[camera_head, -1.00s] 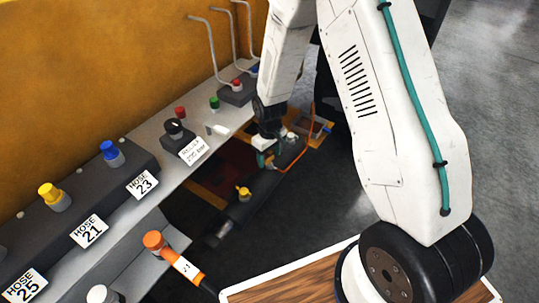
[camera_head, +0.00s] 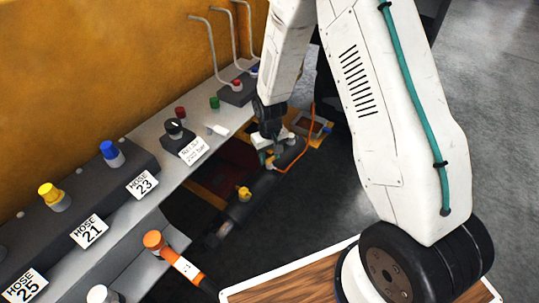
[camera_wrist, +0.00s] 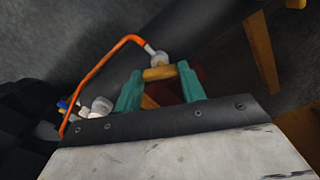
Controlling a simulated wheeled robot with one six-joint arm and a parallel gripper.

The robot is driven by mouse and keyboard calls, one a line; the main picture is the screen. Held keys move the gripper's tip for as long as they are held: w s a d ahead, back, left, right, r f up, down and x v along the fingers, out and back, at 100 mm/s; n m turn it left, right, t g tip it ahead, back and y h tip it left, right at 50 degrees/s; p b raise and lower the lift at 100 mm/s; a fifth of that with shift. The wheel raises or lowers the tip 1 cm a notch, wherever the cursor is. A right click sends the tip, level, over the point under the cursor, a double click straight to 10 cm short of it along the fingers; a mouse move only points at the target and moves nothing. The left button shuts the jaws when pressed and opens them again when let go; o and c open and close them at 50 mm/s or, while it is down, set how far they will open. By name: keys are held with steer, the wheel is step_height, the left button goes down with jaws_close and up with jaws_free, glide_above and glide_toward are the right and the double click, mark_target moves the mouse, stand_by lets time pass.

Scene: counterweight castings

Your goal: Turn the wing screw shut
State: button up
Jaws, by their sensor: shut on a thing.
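My gripper (camera_wrist: 159,80), with two teal fingers, is shut on a short yellow-orange bar (camera_wrist: 160,73), which seems to be the wing screw. A pale round fitting (camera_wrist: 159,59) sits just beyond the bar. In the head view my gripper (camera_head: 266,157) is low over the dark pipe (camera_head: 262,188), below the shelf edge. The arm's end hides the screw there. How far the screw is turned cannot be told.
An orange hose (camera_head: 303,154) loops close to my gripper. A yellow fitting (camera_head: 244,193) stands on the pipe nearer to me. The grey shelf (camera_head: 150,135) with coloured caps and hose labels lies to the left. Open floor (camera_head: 335,190) lies to the right.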

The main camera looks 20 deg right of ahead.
mark_target(269, 158)
steer(key=m, duration=1.2)
stand_by(0.5)
steer(key=o, duration=1)
steer(key=shift+a, duration=0.1)
step_height(269, 158, up, 8)
steer(key=shift+f, duration=0.1)
